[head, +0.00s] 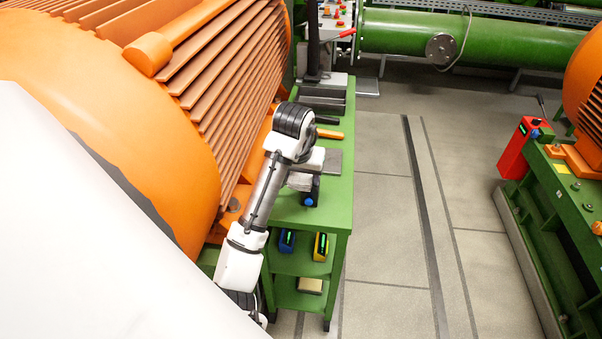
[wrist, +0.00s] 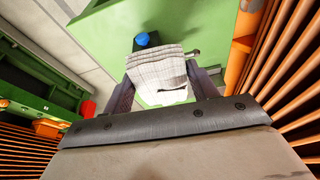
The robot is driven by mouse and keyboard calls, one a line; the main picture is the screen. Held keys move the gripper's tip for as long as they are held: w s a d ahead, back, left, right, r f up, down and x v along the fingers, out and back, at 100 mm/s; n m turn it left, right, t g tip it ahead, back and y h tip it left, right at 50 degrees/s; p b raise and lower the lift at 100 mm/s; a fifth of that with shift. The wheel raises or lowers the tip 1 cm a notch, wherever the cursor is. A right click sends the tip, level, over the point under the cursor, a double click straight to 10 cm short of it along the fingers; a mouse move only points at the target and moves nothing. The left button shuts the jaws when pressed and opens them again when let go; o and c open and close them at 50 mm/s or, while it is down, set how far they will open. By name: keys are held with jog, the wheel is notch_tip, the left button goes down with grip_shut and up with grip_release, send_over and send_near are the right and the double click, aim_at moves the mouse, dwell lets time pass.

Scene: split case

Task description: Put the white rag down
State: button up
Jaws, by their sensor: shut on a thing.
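The white rag (wrist: 160,68) shows in the wrist view as a pale, faintly checked, folded cloth. My gripper (wrist: 163,84) is shut on it, with one dark finger on each side. Beyond the rag lies the green bench top (wrist: 110,35), and I cannot tell whether the rag touches it. In the head view my gripper (head: 301,181) is over the front part of the green bench (head: 339,190). The rag cannot be told apart clearly there.
A dark object with a blue knob (head: 309,202) is close to my gripper. A grey plate (head: 333,161) and an orange-handled tool (head: 329,134) lie farther back. Lower shelves hold a blue device (head: 287,241) and a yellow device (head: 321,246). A large orange motor (head: 110,110) borders the left.

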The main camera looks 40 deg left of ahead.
jog(key=o, duration=1.3)
